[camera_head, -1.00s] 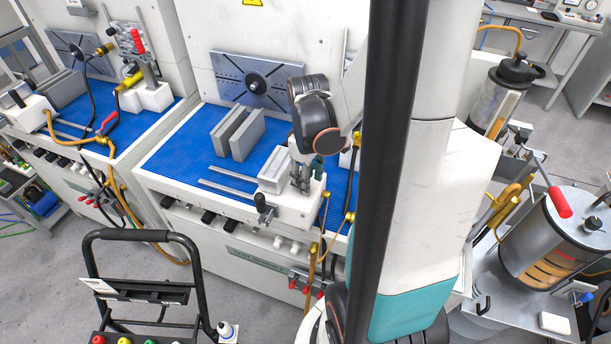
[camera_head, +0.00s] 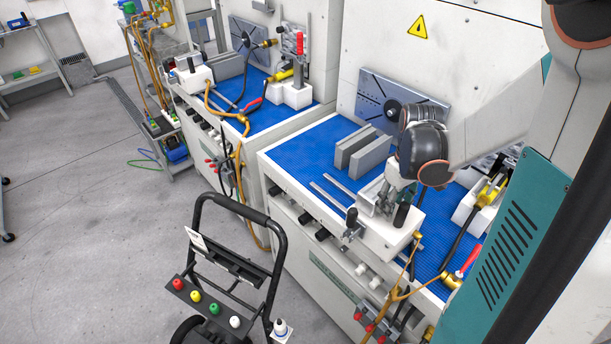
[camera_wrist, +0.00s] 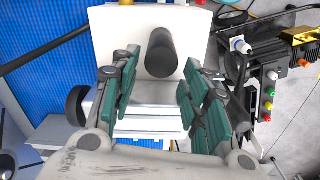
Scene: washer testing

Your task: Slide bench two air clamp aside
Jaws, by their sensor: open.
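An air clamp (camera_head: 385,238), a white block with grey metal jaws, sits on the front edge of the blue-topped nearer bench (camera_head: 310,150). Its black upright handle (camera_head: 402,214) stands at its right end, and a black knob (camera_head: 352,222) is at its front. My gripper (camera_head: 392,196) is low over the clamp. In the wrist view my gripper (camera_wrist: 158,75) is open, its teal finger pads on either side of the black handle (camera_wrist: 160,53), with gaps visible. The white block (camera_wrist: 112,30) lies behind it. Whether any finger touches the clamp cannot be told.
Two grey plates (camera_head: 364,150) stand on the mat left of my gripper, with metal rails (camera_head: 333,192) before them. Hoses and a yellow-handled fitting (camera_head: 490,190) lie to the right. A black trolley (camera_head: 230,265) stands in front. A similar bench (camera_head: 262,115) is farther left.

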